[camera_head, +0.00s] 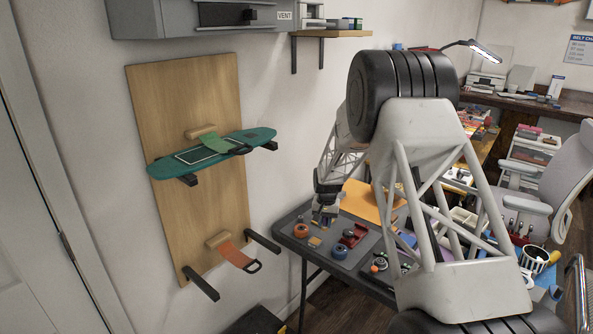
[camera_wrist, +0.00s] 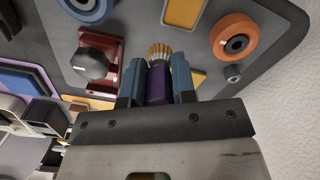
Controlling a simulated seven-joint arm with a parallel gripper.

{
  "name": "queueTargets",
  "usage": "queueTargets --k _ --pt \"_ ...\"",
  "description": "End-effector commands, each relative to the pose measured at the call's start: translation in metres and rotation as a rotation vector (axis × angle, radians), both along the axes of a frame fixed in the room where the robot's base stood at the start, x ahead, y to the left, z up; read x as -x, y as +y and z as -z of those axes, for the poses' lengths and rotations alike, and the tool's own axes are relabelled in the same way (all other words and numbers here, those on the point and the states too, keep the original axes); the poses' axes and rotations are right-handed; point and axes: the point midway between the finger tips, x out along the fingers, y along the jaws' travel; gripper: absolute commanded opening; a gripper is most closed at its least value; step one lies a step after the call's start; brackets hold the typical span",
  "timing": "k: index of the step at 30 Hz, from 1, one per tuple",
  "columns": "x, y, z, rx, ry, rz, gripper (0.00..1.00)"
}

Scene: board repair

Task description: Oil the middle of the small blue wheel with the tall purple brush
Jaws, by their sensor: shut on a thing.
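My gripper (camera_wrist: 158,75) is shut on the purple brush (camera_wrist: 181,78). The brush's purple handle shows between the blue fingers, and its tan bristles (camera_wrist: 159,50) stick out past the fingertips. A blue wheel (camera_wrist: 100,10) with a dark middle lies on the dark mat at the top left of the wrist view, partly cut off by the edge. The bristles are apart from it, to its lower right in that view.
An orange wheel (camera_wrist: 235,39) lies on the mat; it also shows in the head view (camera_head: 301,230). A small grey nut-like part (camera_wrist: 233,73) is beside it. A red holder (camera_wrist: 96,58) with a dark knob stands near the brush. The wall is close to the table (camera_head: 290,215).

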Motion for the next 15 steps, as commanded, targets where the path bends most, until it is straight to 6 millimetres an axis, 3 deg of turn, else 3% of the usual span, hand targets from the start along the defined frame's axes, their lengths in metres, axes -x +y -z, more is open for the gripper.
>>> queueTargets --k 15 --pt "0.052 -0.025 -0.045 0.001 -0.002 0.000 0.01"
